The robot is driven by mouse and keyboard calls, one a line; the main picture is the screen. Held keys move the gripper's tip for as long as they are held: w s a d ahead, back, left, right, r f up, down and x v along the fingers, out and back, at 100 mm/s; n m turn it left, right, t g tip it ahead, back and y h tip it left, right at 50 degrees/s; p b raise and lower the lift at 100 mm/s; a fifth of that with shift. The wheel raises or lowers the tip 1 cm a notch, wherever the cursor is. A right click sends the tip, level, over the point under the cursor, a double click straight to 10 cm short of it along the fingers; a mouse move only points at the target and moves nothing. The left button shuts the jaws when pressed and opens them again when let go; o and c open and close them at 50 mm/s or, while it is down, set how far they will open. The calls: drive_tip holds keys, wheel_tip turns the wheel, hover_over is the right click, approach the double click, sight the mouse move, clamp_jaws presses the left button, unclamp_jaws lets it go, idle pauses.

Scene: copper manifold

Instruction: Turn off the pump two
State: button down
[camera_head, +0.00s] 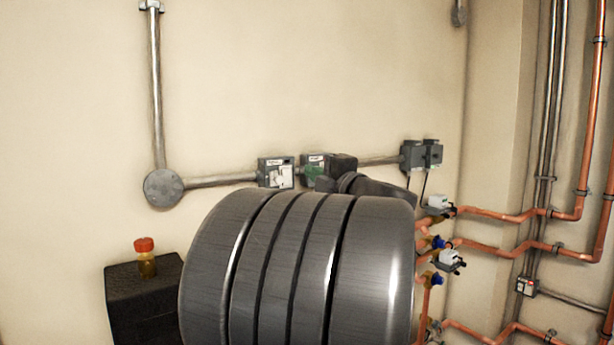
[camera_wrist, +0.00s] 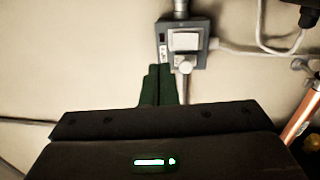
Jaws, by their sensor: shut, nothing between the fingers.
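My gripper (camera_wrist: 160,68) has green fingers, closed together and empty. In the head view two such boxes sit on the wall conduit, a left box (camera_head: 276,173) and a right box (camera_head: 312,158). My green fingers (camera_head: 313,173) overlap the right box. Labels are too small to read, so I cannot tell which box is pump two's or its switch position.
Two darker grey boxes (camera_head: 412,155) are mounted on the wall farther right. Copper pipes (camera_head: 500,214) with valves run along the right side. The wall above the boxes is clear.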

drive_tip(key=shift+r+v, duration=0.2)
drive_tip(key=shift+v, duration=0.7)
drive_tip(key=shift+r+v, duration=0.25)
drive_tip(key=shift+v, duration=0.65)
drive_tip(key=shift+r+v, duration=0.2)
drive_tip(key=shift+v, duration=0.7)
